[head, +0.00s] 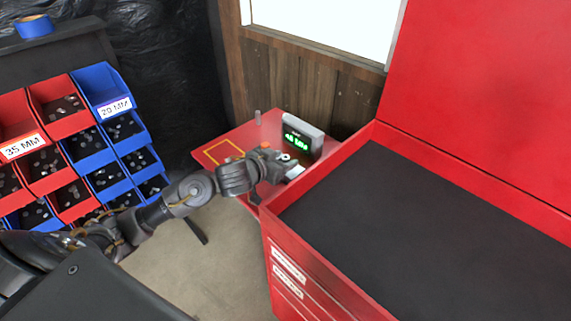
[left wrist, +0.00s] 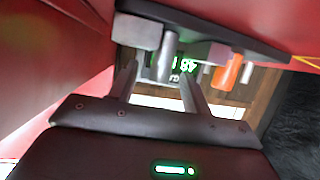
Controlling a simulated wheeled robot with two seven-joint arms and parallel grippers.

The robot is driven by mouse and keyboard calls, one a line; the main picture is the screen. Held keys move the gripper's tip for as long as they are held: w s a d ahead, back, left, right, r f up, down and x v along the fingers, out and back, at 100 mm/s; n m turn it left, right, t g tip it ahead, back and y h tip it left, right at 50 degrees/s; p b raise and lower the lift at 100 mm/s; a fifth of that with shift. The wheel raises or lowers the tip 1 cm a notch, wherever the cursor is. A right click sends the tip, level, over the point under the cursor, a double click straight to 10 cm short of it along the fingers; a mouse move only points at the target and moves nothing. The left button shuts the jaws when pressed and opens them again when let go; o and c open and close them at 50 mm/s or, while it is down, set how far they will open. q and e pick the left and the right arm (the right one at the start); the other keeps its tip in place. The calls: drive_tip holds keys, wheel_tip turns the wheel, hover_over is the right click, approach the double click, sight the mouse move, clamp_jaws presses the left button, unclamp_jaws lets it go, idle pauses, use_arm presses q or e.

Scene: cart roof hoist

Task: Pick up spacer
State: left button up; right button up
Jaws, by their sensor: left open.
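The spacer, a grey metal cylinder (left wrist: 166,58), shows in the left wrist view, where the picture is turned over. It appears between the two spread fingers of my left gripper (left wrist: 158,74), and I see no clear contact. In the head view my left gripper (head: 286,163) reaches over the small red side table (head: 215,150), just in front of a grey gauge with green digits (head: 303,138). A small pale ring between its fingers may be the spacer's top. Another small grey cylinder (head: 257,115) stands at the table's back. My right gripper is out of view.
An orange part (left wrist: 228,72) lies beside the gauge area. A red cart (head: 345,140) with a black liner and raised lid stands close to the right of my left gripper. Red and blue bins (head: 100,90) of small parts are at left. A yellow outline (head: 222,150) marks the table.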

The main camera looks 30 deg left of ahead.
use_arm(q)
clamp_jaws()
drive_tip(key=shift+r, duration=0.1)
drive_tip(key=shift+r, duration=0.6)
drive_tip(key=s+d+r+p, duration=0.1)
drive_tip(key=s+r+p, duration=1)
drive_tip(key=s, duration=0.3)
drive_tip(key=shift+d+r+p, duration=0.3)
drive_tip(key=shift+d+p, duration=0.1)
drive_tip(key=shift+p, duration=0.05)
